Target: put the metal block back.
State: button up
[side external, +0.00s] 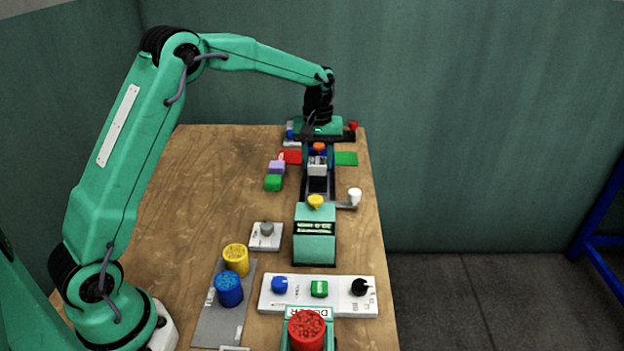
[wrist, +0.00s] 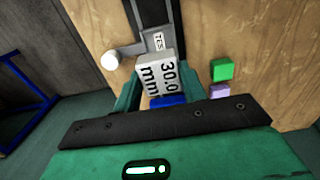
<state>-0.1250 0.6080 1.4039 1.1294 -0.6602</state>
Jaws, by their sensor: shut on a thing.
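The metal block (wrist: 157,77), light grey and printed "30.0 mm", sits between the two green fingers of my gripper (wrist: 174,78) in the wrist view. My gripper is shut on it. In the side view the grey block (side external: 317,166) shows below my gripper (side external: 318,152), over the dark track of the press. The fingers are small and dark there, and I cannot tell whether the block touches the track. In the wrist view a blue part (wrist: 168,101) shows beside the block, partly hidden by the dark bar of my gripper.
The green press body (side external: 314,235) with a yellow knob stands nearer the camera, with a white knob (side external: 354,196) at its side. Green (side external: 273,183) and purple (side external: 277,167) blocks lie left of the track. A control panel (side external: 318,305) and yellow and blue cylinders (side external: 229,290) are nearer.

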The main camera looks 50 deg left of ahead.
dwell(0.6)
send_over(270, 205)
jog(key=f, duration=0.2)
jog(key=shift+f, duration=5)
jog(key=shift+f, duration=0.1)
jog(key=o, duration=1.2)
jog(key=shift+c, duration=0.2)
